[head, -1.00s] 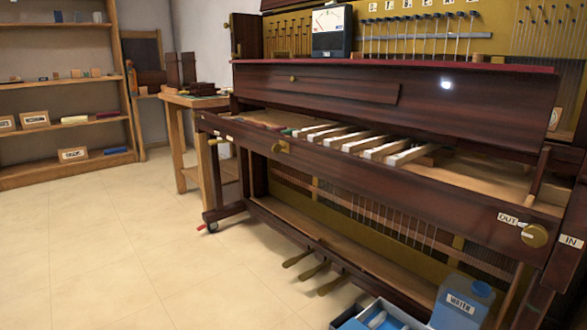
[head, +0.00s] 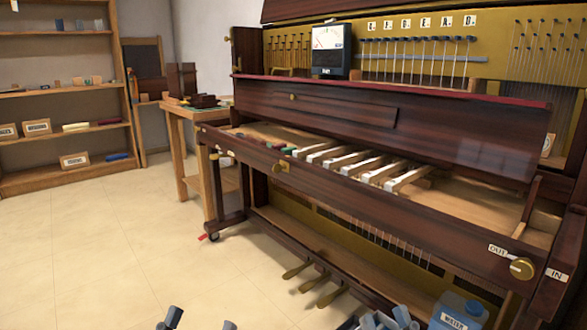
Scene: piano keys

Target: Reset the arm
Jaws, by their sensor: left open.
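My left gripper (head: 199,322) is at the bottom edge, left of centre. Its two grey fingertips stand apart with bare floor between them, and nothing shows between them. My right gripper (head: 386,320) is at the bottom edge, right of centre. Its grey-blue tips are cut off and crowded against the blue things there, so its opening is unclear. The upright piano (head: 390,120) has its front open, with several white keys (head: 350,165) showing in the key bed. Both grippers are low in front of the piano, apart from the keys.
A blue bottle (head: 459,312) stands at the lower right, close to my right gripper. Brass pedals (head: 315,285) stick out below the piano. A brass knob (head: 521,268) sits between OUT and IN labels. A wooden table (head: 181,122) and shelves stand behind. Floor at left is clear.

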